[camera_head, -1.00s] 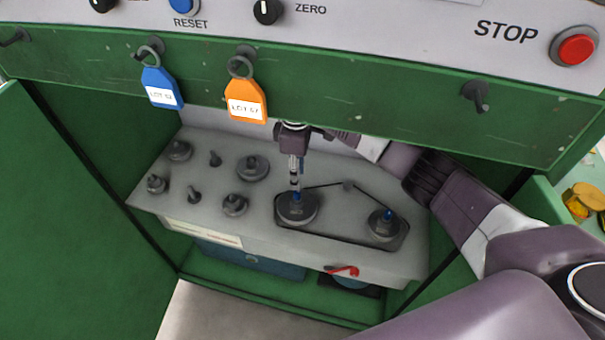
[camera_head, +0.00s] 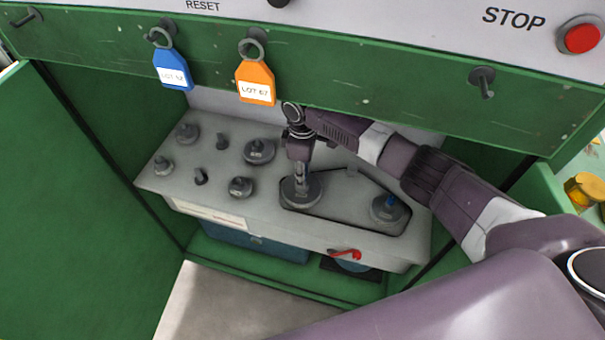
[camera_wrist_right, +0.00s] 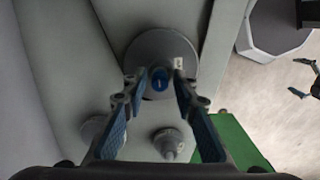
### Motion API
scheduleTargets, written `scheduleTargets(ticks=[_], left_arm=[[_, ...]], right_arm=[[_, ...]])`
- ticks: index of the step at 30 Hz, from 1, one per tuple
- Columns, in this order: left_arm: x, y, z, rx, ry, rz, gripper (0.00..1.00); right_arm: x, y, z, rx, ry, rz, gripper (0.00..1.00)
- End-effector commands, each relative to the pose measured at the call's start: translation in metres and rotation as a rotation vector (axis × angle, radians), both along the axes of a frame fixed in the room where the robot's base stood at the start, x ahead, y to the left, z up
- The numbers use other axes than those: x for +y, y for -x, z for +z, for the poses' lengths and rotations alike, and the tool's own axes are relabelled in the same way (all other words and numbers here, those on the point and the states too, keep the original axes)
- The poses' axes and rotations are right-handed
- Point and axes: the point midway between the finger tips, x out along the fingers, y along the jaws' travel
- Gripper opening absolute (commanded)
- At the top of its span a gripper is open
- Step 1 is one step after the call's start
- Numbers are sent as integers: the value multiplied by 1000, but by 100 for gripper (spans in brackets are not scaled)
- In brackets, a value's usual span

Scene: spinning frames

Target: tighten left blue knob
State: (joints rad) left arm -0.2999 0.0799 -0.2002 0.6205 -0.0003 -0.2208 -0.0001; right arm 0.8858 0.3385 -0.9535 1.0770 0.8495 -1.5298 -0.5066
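The left blue knob sits on top of a round dark grey pulley (camera_head: 314,193) at the left end of a belt loop on the grey deck. In the head view my right gripper (camera_head: 301,183) points down over it and hides the knob. In the right wrist view the blue knob (camera_wrist_right: 159,80) shows between the two fingertips of my right gripper (camera_wrist_right: 157,86), with a gap on each side. The fingers are open around it.
Several grey pulleys and pegs, such as one pulley (camera_head: 259,150), stand on the deck to the left. A green beam (camera_head: 380,95) with hanging blue (camera_head: 172,70) and orange (camera_head: 256,82) tags crosses above. A red handle (camera_head: 346,254) lies below the deck's front.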

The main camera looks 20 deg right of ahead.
Motion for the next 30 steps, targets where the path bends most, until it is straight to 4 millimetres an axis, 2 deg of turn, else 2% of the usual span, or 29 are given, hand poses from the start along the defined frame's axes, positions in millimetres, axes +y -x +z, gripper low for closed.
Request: scheduleTargets(ticks=[1,6,14,20,30], left_arm=[[0,0,0,0,0,0,100],[0,0,0,-1,0,0,100],[0,0,2,-1,0,0,100],[0,0,11,-1,0,1,100],[0,0,41,-1,0,1,100]], right_arm=[[0,0,0,0,0,0,18],[0,0,0,0,0,0,0],[0,0,1,0,0,-11,0],[1,1,3,2,-1,-73,0],[1,1,5,4,-2,-337,0]])
